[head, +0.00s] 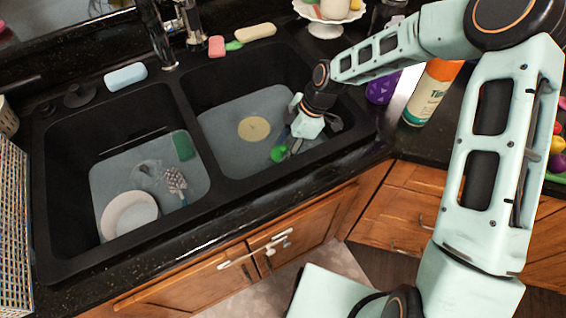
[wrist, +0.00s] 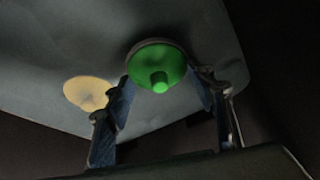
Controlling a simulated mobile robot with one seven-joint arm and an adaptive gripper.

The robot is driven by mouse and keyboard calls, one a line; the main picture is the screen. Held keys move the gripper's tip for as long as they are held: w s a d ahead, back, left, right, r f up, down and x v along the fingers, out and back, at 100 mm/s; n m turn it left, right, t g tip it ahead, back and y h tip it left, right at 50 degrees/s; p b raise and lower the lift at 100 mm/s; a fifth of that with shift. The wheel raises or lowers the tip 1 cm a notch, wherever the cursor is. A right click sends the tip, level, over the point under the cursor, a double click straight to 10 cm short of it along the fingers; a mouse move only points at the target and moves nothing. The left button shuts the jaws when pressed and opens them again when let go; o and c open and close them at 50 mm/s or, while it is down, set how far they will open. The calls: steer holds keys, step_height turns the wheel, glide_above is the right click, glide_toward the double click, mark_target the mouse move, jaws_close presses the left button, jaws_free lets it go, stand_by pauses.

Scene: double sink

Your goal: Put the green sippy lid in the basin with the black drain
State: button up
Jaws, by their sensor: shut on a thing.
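The green sippy lid (head: 279,153) is low in the right basin (head: 225,88), near its front right. In the wrist view the lid (wrist: 158,68) is round with a short spout facing the camera. My gripper (head: 292,147) reaches down into this basin and is shut on the lid, with a finger on either side. A round beige disc (head: 254,128) lies on the right basin's floor and also shows in the wrist view (wrist: 85,92).
The left basin holds a white plate (head: 128,213), a brush (head: 176,183) and a green sponge (head: 183,146). A divider (head: 198,128) separates the basins. The faucet (head: 160,40) stands behind them. A spray bottle (head: 430,92) stands right of the sink.

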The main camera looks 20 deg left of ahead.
steer(key=shift+f, duration=2.9)
steer(key=shift+f, duration=0.2)
steer(key=o, duration=1)
steer(key=shift+r, duration=0.15)
steer(key=v, duration=1.2)
